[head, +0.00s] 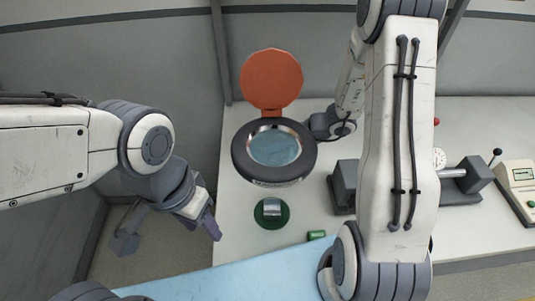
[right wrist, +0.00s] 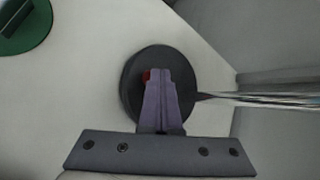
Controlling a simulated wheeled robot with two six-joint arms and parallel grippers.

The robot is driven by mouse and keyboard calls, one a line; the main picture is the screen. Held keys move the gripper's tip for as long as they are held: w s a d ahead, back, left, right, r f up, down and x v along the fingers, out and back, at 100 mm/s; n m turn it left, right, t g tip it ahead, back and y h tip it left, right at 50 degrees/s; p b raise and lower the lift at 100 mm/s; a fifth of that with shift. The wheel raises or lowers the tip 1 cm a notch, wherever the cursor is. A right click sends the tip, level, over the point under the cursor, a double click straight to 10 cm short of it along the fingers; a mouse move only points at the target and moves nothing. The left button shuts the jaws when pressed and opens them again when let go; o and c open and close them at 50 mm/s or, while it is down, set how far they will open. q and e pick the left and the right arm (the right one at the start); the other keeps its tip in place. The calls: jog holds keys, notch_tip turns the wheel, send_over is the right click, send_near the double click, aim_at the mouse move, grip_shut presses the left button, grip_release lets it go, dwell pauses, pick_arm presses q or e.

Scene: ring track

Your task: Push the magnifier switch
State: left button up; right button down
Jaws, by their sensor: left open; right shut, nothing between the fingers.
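The magnifier (head: 240,157) has a dark ring around a bluish lens and a raised orange round cover (head: 271,80). In the right wrist view its round dark base (right wrist: 130,100) shows, with a shiny stem running off to the right. A small red spot on the base, apparently the switch (right wrist: 147,74), is partly covered by my right gripper (right wrist: 157,72). That gripper is shut and empty over the base; I cannot tell if it touches the switch. In the head view its fingers are hidden behind the magnifier. My left gripper (head: 210,222) is open and empty, left of the table.
A green round stand (head: 270,223) with a metal piece is in front of the magnifier. A small green block (head: 316,235) lies nearby. A dark fixture (head: 343,185) stands behind my right arm, and a white device (head: 517,185) is at far right.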

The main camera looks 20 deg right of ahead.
jog(key=shift+r, duration=0.4)
jog(key=shift+r+p, duration=2.2)
jog(key=shift+r, duration=0.8)
